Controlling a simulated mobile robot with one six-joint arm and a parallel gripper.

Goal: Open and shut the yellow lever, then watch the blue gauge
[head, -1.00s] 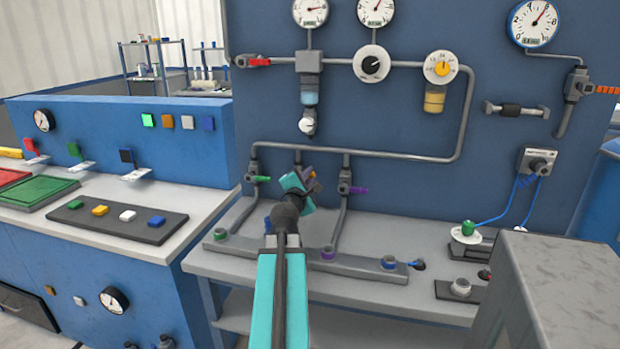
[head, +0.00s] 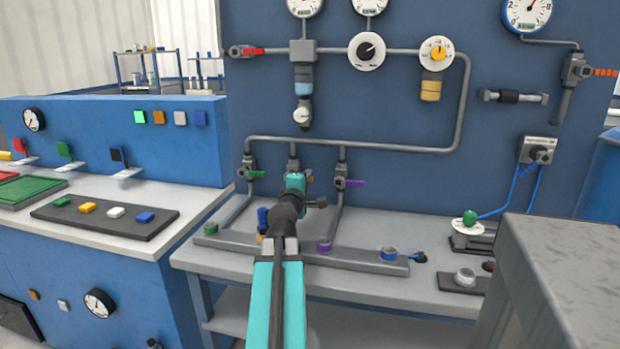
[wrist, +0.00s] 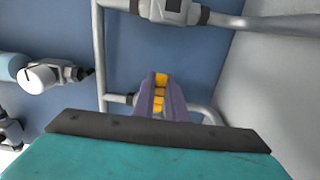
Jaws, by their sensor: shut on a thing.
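The yellow lever (wrist: 160,92) shows in the wrist view between the purple-grey fingers of my gripper (wrist: 160,100), which is shut on it. In the head view my gripper (head: 305,178) is at the middle valve, between the green lever (head: 256,173) and the purple lever (head: 354,183), and mostly hides the yellow lever. The blue-rimmed gauge (head: 527,14) is at the top right of the panel, its upper part cut off by the frame; its red needle points up and right.
Grey pipes (head: 380,146) run across the blue panel close to my gripper. A bench (head: 400,232) with coloured fittings stands below it. A grey block (head: 570,255) stands at the right front, and a control desk (head: 140,215) at the left.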

